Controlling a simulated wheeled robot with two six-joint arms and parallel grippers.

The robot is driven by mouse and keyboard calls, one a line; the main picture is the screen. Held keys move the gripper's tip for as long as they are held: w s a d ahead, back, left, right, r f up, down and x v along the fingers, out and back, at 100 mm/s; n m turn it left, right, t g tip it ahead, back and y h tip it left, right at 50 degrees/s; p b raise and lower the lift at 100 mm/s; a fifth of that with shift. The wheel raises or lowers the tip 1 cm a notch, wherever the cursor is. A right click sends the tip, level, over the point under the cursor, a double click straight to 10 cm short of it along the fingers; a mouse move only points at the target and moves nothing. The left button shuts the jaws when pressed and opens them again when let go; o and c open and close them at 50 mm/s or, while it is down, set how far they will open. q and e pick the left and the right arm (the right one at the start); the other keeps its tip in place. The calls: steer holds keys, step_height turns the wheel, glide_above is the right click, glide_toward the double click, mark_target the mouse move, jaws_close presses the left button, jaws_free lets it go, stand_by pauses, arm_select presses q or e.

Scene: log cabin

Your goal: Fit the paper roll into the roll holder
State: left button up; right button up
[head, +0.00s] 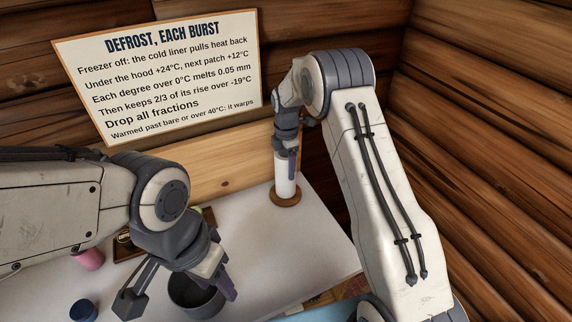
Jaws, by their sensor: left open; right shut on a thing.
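The white paper roll (283,185) stands upright toward the back of the white table. My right gripper (287,158) is shut on its upper part from above. The roll holder (286,200) shows as a round wooden base directly under the roll. The roll's lower end appears at or just above the base; I cannot tell if it rests on it. Any post is hidden. My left gripper (178,290) is open and empty at the front left, over or beside a dark bowl.
The dark grey bowl (190,300) is partly hidden by my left gripper. A pink cup (90,259), a dark blue round thing (84,310) and a brown tray (128,248) are at left. A sign (165,75) is on the back wall. The table (320,240) is clear right of centre.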

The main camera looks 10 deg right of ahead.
steer(key=shift+f, duration=0.4)
steer(key=o, duration=1.4)
step_height(320, 180, up, 10)
steer(key=b, duration=0.3)
steer(key=shift+f, duration=0.15)
steer(key=shift+r, duration=0.45)
